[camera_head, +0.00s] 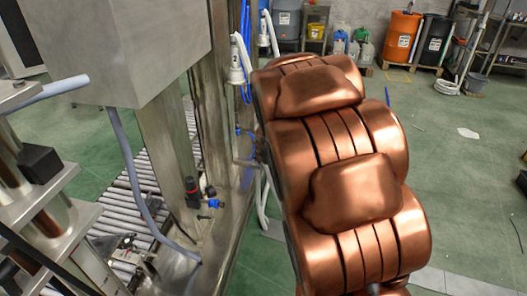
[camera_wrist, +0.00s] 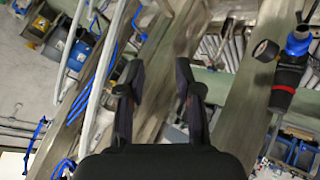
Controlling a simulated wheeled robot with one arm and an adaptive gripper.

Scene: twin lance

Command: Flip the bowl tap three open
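My gripper (camera_wrist: 158,76) shows in the wrist view with its two black fingers apart and nothing between them. Behind it are steel posts of the machine. A black and red fitting with a blue end (camera_wrist: 288,72) stands to the right of the fingers, apart from them. In the head view a red and black fitting (camera_head: 192,190) and a small blue valve (camera_head: 214,203) sit low on the steel frame. I cannot tell which part is bowl tap three. My copper-coloured arm fills the middle of the head view and hides my gripper.
A large steel box (camera_head: 130,45) with a grey hose (camera_head: 125,150) stands at the left above a roller conveyor (camera_head: 145,190). White pipes (camera_wrist: 100,90) and blue tubes run beside the steel posts. Orange (camera_head: 401,36) and black drums stand at the back. Green floor is open at right.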

